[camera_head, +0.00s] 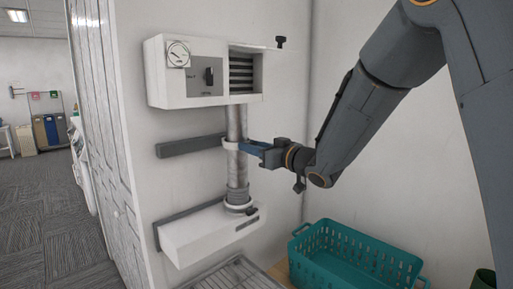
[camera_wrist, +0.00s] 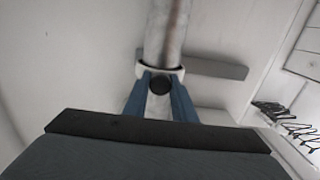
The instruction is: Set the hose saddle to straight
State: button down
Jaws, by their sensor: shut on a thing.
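A grey hose or pipe (camera_head: 237,170) runs upright between a white wall unit (camera_head: 205,92) above and a white lower box (camera_head: 200,232). It also shows in the wrist view (camera_wrist: 164,32). A pale ring-shaped saddle (camera_head: 231,144) goes around the hose at mid-height, and its rim shows in the wrist view (camera_wrist: 146,69). My gripper (camera_head: 252,147) comes from the right at saddle height. In the wrist view its blue fingers (camera_wrist: 160,98) are shut on the saddle's front part, with a dark round knob between them. The gripped part is mostly hidden.
A dark knob (camera_head: 280,41) stands at the upper unit's right. A teal basket (camera_head: 352,262) stands below right, under my arm. A ribbed grey tray (camera_head: 235,275) lies below the lower box.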

jog(key=shift+w+d, duration=0.1)
jog(key=c, duration=1.5)
grip_release()
jog(key=shift+w+d, duration=0.15)
jog(key=b+v, duration=0.1)
jog(key=v, duration=0.6)
jog(key=shift+s+d+b, duration=0.25)
jog(key=shift+s+b, duration=0.1)
